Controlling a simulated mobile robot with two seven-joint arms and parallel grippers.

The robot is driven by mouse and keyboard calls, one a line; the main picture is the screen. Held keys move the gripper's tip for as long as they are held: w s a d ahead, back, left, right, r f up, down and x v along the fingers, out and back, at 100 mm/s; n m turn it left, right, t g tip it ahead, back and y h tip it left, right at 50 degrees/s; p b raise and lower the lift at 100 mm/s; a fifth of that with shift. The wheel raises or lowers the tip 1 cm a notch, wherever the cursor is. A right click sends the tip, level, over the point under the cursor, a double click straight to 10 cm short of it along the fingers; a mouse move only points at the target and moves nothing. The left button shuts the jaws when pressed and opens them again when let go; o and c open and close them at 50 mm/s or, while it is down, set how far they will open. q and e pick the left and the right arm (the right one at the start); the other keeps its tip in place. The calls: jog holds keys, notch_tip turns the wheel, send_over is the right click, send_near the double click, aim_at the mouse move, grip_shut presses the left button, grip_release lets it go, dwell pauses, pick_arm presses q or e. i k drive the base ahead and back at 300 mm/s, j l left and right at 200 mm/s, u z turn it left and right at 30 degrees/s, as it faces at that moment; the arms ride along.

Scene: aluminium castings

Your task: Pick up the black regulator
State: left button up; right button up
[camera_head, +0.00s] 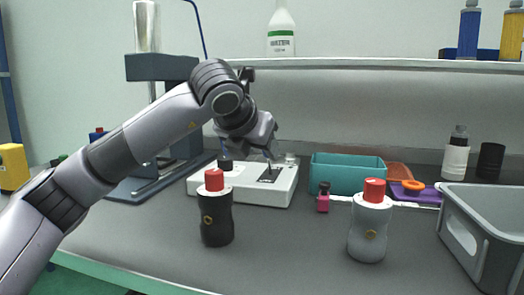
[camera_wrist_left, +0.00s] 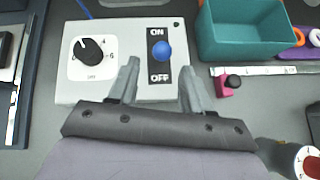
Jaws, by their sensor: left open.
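The black regulator (camera_head: 216,221) stands upright on the grey bench in the head view. It has a dark body, a red cap and a small brass fitting on its front. My left gripper (camera_head: 247,154) is open and points down above the white switch box, behind and slightly right of the regulator and higher than its cap. In the left wrist view my open fingers (camera_wrist_left: 160,68) have nothing held between them, with the box beneath. My right gripper is not in view.
A grey regulator (camera_head: 369,228) with a red cap stands to the right. The white box (camera_head: 283,191) has a dial and an ON/OFF switch. A teal bin (camera_head: 347,175), a pink bottle (camera_head: 323,198) and a grey crate (camera_head: 484,215) are further right. The bench between both regulators is clear.

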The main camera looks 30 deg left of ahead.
aim_at(217, 225)
jog(key=k+l, duration=0.7)
jog(key=k, duration=0.2)
